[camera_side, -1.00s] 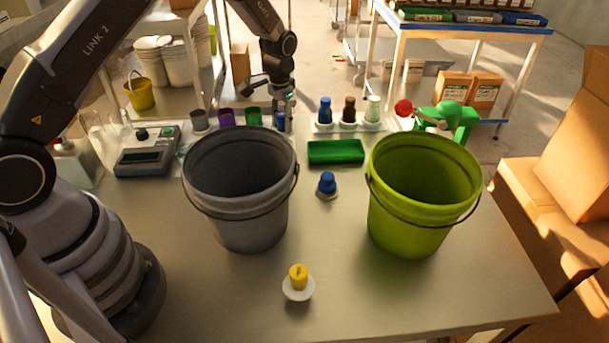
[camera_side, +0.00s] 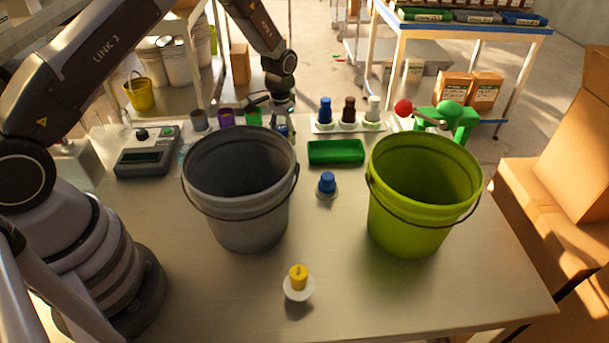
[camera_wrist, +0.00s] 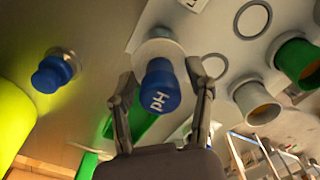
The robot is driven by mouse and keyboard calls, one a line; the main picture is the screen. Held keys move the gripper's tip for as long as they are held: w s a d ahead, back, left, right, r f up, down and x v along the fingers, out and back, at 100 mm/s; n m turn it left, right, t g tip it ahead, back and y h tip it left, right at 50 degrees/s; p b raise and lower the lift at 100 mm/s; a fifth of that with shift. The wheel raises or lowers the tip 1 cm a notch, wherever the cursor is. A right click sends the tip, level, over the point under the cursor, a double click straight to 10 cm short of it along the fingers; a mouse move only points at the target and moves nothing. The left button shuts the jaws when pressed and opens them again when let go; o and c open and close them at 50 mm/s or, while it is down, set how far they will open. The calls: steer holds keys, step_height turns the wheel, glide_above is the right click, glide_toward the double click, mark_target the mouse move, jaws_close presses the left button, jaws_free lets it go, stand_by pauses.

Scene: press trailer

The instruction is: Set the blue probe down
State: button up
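A blue probe marked "pH" (camera_wrist: 160,90) stands on a pale round collar on a light strip in the wrist view. In the side view the blue probe (camera_side: 281,131) shows small behind the grey bucket, its top partly covered by my gripper (camera_side: 283,110). My gripper (camera_wrist: 160,88) is open, one finger on each side of the blue cap in the wrist view, with gaps visible on both sides. A second blue-capped piece (camera_side: 326,184) stands on a small white base between the buckets; it also shows in the wrist view (camera_wrist: 51,75).
A grey bucket (camera_side: 237,215) and a lime bucket (camera_side: 415,215) stand on the table. Beside the probe are purple (camera_side: 226,118) and green (camera_side: 253,116) cups. A green tray (camera_side: 336,152) and a rack of bottles (camera_side: 348,126) lie to the right. A yellow-capped piece (camera_side: 298,278) stands in front.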

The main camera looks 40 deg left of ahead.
steer(key=s+r+t, duration=0.1)
steer(key=s+r, duration=0.3)
steer(key=r, duration=0.9)
steer(key=s+r+t, duration=0.1)
steer(key=s+r, duration=0.2)
steer(key=r, duration=1)
steer(key=s+d+r+t, duration=0.1)
steer(key=s+r, duration=0.4)
steer(key=s, duration=0.3)
steer(key=s+d+r+t, duration=0.1)
steer(key=s+r, duration=0.3)
steer(key=s, duration=0.5)
steer(key=s+f+t, duration=0.1)
steer(key=s, duration=0.9)
steer(key=shift+t, duration=0.3)
